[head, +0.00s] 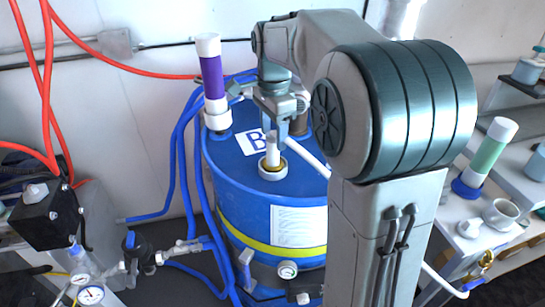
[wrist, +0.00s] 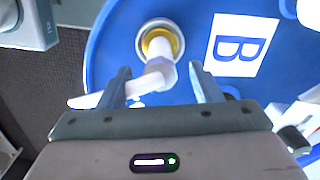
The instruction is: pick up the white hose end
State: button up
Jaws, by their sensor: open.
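The white hose end (head: 272,149) stands upright in a round port with a yellowish ring on top of the blue drum (head: 235,180). In the wrist view the white hose end (wrist: 158,72) shows between my fingers, and a white length runs off to the left under the left finger. My gripper (head: 276,122) is open and points down just above the hose end; in the wrist view my gripper (wrist: 159,69) has one finger on each side of it, apart from it. I cannot tell whether the fingertips reach down to its height.
A label with a letter B (wrist: 241,45) lies on the drum top. A purple tube with a white cap (head: 211,70) stands at the drum's left rim. Blue hoses (head: 182,150) hang at the left. A green tube (head: 488,150) and a cup (head: 500,215) stand on the right bench.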

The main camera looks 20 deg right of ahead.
aim_at(273, 151)
notch_tip(273, 151, down, 2)
jog(key=shift+f, duration=0.25)
grip_shut()
